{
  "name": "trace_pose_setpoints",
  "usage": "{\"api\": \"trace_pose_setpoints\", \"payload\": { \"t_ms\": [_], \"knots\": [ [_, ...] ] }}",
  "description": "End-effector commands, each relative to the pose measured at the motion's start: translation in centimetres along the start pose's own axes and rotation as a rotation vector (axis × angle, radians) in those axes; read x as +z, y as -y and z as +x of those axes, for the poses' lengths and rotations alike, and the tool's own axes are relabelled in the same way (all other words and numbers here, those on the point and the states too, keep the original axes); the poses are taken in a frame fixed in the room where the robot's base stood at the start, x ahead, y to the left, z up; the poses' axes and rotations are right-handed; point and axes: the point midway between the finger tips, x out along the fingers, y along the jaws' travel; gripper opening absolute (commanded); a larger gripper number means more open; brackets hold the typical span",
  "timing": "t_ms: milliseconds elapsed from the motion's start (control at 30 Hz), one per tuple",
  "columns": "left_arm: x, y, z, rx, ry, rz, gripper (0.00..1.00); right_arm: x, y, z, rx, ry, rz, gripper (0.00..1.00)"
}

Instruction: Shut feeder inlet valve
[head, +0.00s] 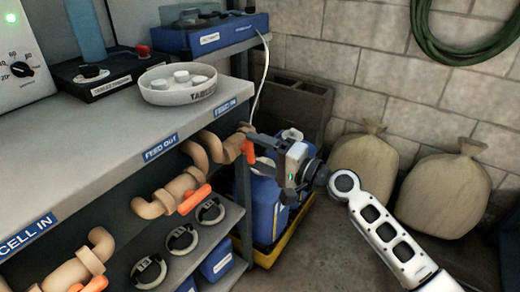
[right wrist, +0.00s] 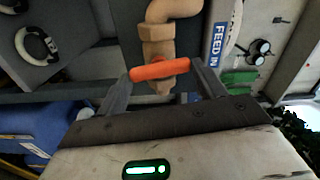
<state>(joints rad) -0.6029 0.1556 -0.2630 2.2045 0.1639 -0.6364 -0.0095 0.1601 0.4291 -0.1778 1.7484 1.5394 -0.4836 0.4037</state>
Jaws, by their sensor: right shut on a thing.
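The feeder inlet valve is on the tan pipe (head: 232,147) under the "FEED IN" label (head: 225,108), at the far end of the bench front. Its orange handle (head: 249,152) is at my right gripper (head: 262,145). In the right wrist view the handle (right wrist: 160,69) lies between the two fingers of my right gripper (right wrist: 162,85), which are shut on it by its ends. There the handle lies across the run of the tan pipe (right wrist: 158,40). My left gripper is not in view.
Other orange handles sit on the "FEED OUT" pipe (head: 165,195) and the "CELL IN" pipe (head: 75,270). A shelf below holds several black round fittings (head: 183,240). Blue jugs (head: 265,205) stand in a yellow tray (head: 268,256) behind my gripper. Sacks (head: 440,190) lean on the wall.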

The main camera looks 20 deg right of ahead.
Motion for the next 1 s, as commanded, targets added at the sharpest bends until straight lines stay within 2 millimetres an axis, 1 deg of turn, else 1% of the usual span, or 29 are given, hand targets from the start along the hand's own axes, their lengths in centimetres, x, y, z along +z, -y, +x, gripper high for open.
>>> {"api": "trace_pose_setpoints", "payload": {
  "t_ms": [100,300,467,867,900,967,1000],
  "knots": [
    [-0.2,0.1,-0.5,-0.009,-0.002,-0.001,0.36,-0.1,0.1,-0.1,0.000,-0.003,0.064,0.46],
    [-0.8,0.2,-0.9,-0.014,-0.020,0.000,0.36,-0.1,-0.1,-0.1,0.001,-0.003,0.131,0.46],
    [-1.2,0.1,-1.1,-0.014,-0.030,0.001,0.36,-0.1,-0.1,-0.1,0.001,-0.003,0.154,0.46],
    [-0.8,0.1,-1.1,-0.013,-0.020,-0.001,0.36,-0.1,-0.2,-0.1,0.001,-0.003,0.162,0.46],
    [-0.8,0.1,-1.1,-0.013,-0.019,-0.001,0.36,-0.1,-0.2,-0.1,0.001,-0.003,0.162,0.75],
    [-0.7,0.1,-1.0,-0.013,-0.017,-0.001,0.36,-0.1,-0.2,-0.1,0.001,-0.003,0.161,0.91],
    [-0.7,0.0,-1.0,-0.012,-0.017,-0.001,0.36,-0.1,-0.1,-0.1,0.001,-0.003,0.161,0.91]
  ]
}}
